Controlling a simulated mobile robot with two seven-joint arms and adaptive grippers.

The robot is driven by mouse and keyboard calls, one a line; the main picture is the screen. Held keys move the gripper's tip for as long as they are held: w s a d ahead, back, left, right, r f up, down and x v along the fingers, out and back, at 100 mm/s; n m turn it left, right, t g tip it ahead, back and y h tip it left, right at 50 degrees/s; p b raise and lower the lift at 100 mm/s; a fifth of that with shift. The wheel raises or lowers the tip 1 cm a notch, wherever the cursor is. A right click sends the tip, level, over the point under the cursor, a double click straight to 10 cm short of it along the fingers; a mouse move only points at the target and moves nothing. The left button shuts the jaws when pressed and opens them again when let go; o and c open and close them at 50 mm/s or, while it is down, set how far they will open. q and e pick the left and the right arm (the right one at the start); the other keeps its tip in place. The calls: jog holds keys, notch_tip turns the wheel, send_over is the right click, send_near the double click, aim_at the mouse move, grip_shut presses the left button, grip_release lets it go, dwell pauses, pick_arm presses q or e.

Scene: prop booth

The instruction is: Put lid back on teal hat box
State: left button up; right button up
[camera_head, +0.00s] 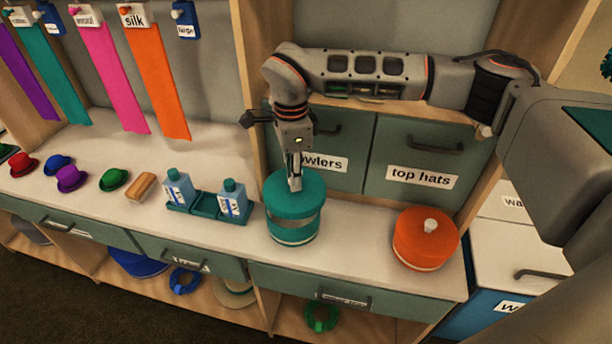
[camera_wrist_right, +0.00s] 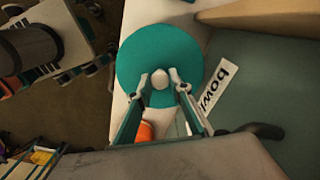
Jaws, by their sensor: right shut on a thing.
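The teal lid (camera_head: 312,187) is level over the teal hat box (camera_head: 290,233) on the counter. A paler band shows between the lid's rim and the lower teal wall, and the lid looks slightly raised above the box. My right gripper (camera_head: 295,182) points down from above and is shut on the lid's pale knob. In the right wrist view the round lid (camera_wrist_right: 160,45) lies beyond my right gripper (camera_wrist_right: 160,82), with the white knob (camera_wrist_right: 160,77) between the fingertips. The lid hides the box there. My left gripper is not in view.
An orange hat box (camera_head: 425,240) with a pale knob stands to the right. A teal tray (camera_head: 207,212) with two bottles stands close on the left. A brush (camera_head: 141,187) and several small hats lie further left. Labelled drawers (camera_head: 425,155) rise behind. Counter between the hat boxes is clear.

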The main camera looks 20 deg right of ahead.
jog(key=shift+w+a+m, duration=0.2)
jog(key=shift+a+m, duration=0.05)
jog(key=shift+m, duration=0.45)
jog(key=shift+f, duration=1)
jog(key=shift+f+b, duration=0.75)
jog(key=shift+f, duration=0.1)
jog(key=shift+f+b, duration=0.3)
jog(key=shift+f, duration=0.35)
jog(key=shift+f+b, duration=0.3)
jog(key=shift+f, duration=0.05)
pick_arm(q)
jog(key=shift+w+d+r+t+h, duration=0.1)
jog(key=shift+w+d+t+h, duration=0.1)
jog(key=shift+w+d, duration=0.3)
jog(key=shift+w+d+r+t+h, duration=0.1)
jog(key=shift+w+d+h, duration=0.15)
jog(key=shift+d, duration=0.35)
pick_arm(e)
jog(key=shift+f, duration=0.35)
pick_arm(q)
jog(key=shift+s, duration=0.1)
